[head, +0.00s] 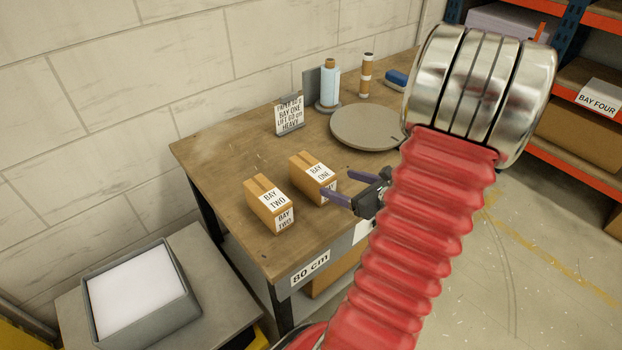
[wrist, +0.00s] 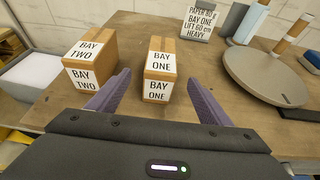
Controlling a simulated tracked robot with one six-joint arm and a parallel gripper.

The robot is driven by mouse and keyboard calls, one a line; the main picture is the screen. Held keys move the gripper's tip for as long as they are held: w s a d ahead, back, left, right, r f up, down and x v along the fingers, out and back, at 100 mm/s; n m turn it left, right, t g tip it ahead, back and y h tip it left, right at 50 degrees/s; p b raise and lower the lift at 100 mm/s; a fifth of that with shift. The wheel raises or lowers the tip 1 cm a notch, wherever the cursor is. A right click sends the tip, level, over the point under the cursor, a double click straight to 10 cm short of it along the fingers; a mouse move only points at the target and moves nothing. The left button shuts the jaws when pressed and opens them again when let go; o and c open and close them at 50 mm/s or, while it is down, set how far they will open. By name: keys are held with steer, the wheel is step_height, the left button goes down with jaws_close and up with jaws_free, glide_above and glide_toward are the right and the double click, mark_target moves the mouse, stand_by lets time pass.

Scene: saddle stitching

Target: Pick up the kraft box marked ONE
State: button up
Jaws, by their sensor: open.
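The kraft box marked BAY ONE (head: 312,177) stands on the wooden table, right of a similar box. In the wrist view the BAY ONE box (wrist: 159,72) is straight ahead, between the lines of my two purple fingers. My gripper (head: 341,187) is open at the box's right side in the head view, its fingers pointing at the box. In the wrist view the open fingers (wrist: 156,92) reach to about the box's near face; whether they touch it I cannot tell. The kraft box marked BAY TWO (head: 268,205) stands to the left, apart from it.
A sign (head: 290,115) and a round grey disc (head: 366,126) are behind on the table (head: 225,145). Spools (head: 329,84) stand at the back. A grey tray with white paper (head: 140,293) is at lower left. Shelving (head: 590,100) is at right.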

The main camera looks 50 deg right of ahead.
mark_target(327, 179)
steer(key=x, duration=0.7)
steer(key=shift+w, duration=0.35)
steer(key=shift+w+f, duration=0.25)
steer(key=shift+w, duration=0.2)
steer(key=shift+x, duration=2.65)
steer(key=shift+d+r, duration=0.15)
steer(key=shift+d, duration=0.05)
steer(key=shift+c, duration=0.2)
steer(key=c, duration=1.6)
